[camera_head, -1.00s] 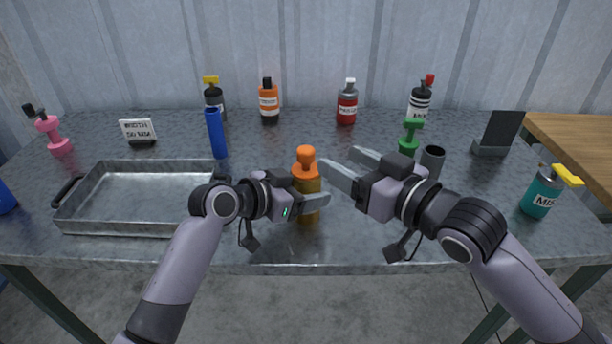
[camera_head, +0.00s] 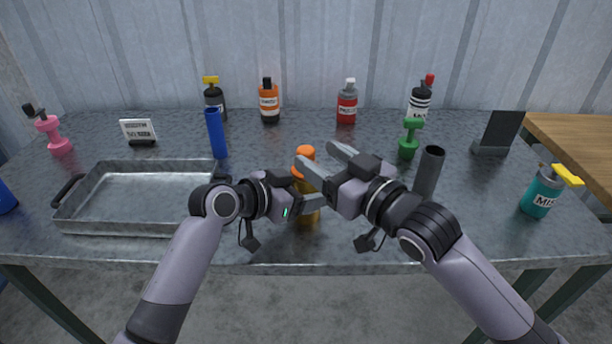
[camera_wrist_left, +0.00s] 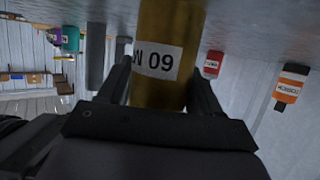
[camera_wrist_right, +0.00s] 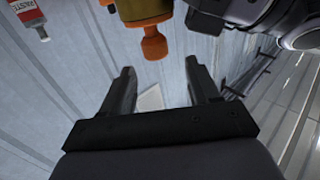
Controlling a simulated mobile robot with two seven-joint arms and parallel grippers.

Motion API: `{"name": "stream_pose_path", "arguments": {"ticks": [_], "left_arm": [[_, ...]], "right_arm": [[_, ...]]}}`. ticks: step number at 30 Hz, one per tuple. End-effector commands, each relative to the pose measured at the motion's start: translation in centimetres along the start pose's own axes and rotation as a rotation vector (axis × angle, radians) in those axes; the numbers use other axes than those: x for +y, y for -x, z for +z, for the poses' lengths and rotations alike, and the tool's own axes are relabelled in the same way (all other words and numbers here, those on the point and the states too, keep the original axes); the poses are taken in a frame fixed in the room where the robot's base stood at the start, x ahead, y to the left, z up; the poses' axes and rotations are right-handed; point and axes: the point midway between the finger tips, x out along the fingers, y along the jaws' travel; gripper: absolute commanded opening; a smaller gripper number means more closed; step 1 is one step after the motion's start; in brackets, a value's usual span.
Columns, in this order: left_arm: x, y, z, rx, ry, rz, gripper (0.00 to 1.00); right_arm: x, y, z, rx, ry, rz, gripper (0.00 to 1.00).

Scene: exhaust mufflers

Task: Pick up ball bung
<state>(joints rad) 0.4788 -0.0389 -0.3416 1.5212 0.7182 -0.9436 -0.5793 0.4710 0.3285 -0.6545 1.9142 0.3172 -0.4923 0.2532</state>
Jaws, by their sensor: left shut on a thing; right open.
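A brass-coloured cylinder (camera_head: 309,216) stands upright near the table's front middle, with an orange ball-topped bung (camera_head: 305,153) on its top. My left gripper (camera_head: 312,202) is shut around the cylinder's body; its white label shows in the left wrist view (camera_wrist_left: 160,64). My right gripper (camera_head: 315,151) is open and empty, its fingers just right of the orange bung and partly in front of the cylinder's top. In the right wrist view the bung (camera_wrist_right: 153,42) lies beyond the open fingers, not between them.
A metal tray (camera_head: 140,232) lies left of my left gripper. A blue tube (camera_head: 217,133), a dark grey tube (camera_head: 429,170) and a green bung-shaped piece (camera_head: 408,140) stand nearby. Several bottles line the back; a teal bottle (camera_head: 540,192) stands at right.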

Motion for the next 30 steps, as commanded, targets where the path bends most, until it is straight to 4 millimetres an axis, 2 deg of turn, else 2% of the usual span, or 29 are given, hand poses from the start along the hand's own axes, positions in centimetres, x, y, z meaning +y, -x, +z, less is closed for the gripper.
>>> {"name": "stream_pose_path", "arguments": {"ticks": [12, 23, 24, 29, 30], "left_arm": [[0.0, 0.0, 0.0, -0.001, 0.0, 0.0, 0.3], [0.0, 0.0, 0.0, -0.001, 0.0, -0.001, 0.3], [0.0, 0.0, 0.0, -0.001, 0.0, -0.001, 0.3], [0.0, 0.0, 0.0, -0.001, 0.0, -0.001, 0.3], [0.0, 0.0, 0.0, -0.001, 0.0, -0.001, 0.3]], "right_arm": [[0.3, -4.4, 0.7, 0.0, 0.0, 0.0, 0.61], [0.3, -5.1, 0.8, -0.001, 0.0, -0.001, 0.61], [0.3, -5.1, 0.8, -0.001, 0.0, -0.001, 0.54], [0.3, -5.0, 0.8, -0.001, 0.0, 0.0, 0.02], [0.3, -5.0, 0.8, -0.001, 0.0, 0.0, 0.0]]}}
